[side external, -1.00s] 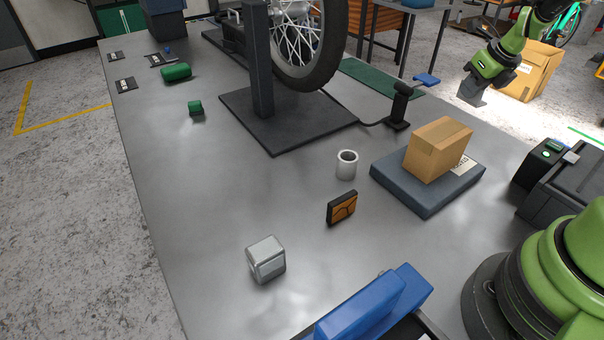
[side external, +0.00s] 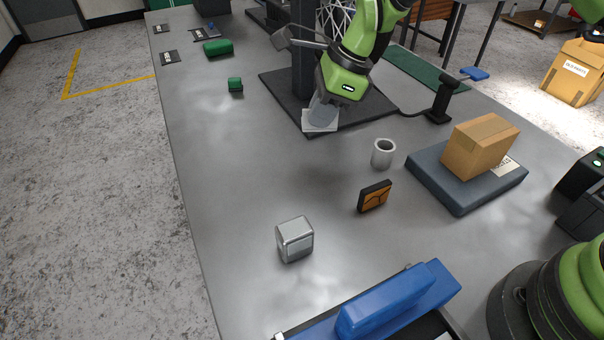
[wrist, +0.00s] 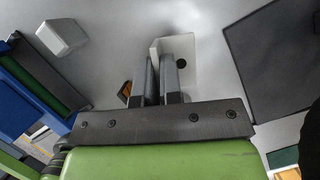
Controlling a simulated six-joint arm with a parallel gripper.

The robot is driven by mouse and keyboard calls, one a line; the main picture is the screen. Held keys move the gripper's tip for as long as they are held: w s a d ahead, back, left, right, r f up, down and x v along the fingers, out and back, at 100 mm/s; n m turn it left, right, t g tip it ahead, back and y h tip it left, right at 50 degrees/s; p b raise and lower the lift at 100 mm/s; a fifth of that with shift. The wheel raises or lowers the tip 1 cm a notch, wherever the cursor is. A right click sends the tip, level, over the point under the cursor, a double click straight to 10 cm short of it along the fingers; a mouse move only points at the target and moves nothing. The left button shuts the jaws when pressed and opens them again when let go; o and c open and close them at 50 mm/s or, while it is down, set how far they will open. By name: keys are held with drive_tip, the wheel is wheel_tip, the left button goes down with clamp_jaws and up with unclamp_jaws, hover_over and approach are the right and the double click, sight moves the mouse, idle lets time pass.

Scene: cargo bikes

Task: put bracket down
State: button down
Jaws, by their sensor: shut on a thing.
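The bracket (wrist: 190,52) is a pale, L-shaped piece with a dark hole in one plate. My gripper (wrist: 162,65) is shut on its other plate, with the holed plate out to the right of the fingers in the wrist view. In the side view the bracket (side external: 320,120) shows as a pale plate at my gripper's (side external: 321,106) tips, across the front part of the black stand base. Its height above the surface is hard to tell.
The black stand base (side external: 287,98) carries a post and wheel. A white cup (side external: 383,153), an orange reflector (side external: 375,197), a silver block (side external: 295,238) and a grey pad (side external: 430,188) with a carton (side external: 481,146) are nearby. The table's left middle is clear.

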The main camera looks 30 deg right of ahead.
drive_tip(key=a+f, duration=0.1)
drive_tip(key=f, duration=0.1)
drive_tip(key=a+f, duration=0.1)
drive_tip(key=s+a+f, duration=0.1)
drive_tip(key=f, duration=0.1)
drive_tip(key=shift+a+f, duration=0.3)
drive_tip(key=shift+a, duration=0.05)
drive_tip(key=shift+f, duration=2.25)
drive_tip(key=shift+f, duration=0.15)
drive_tip(key=c, duration=1.3)
unclamp_jaws()
drive_tip(key=v, duration=1.2)
drive_tip(key=shift+d, duration=0.1)
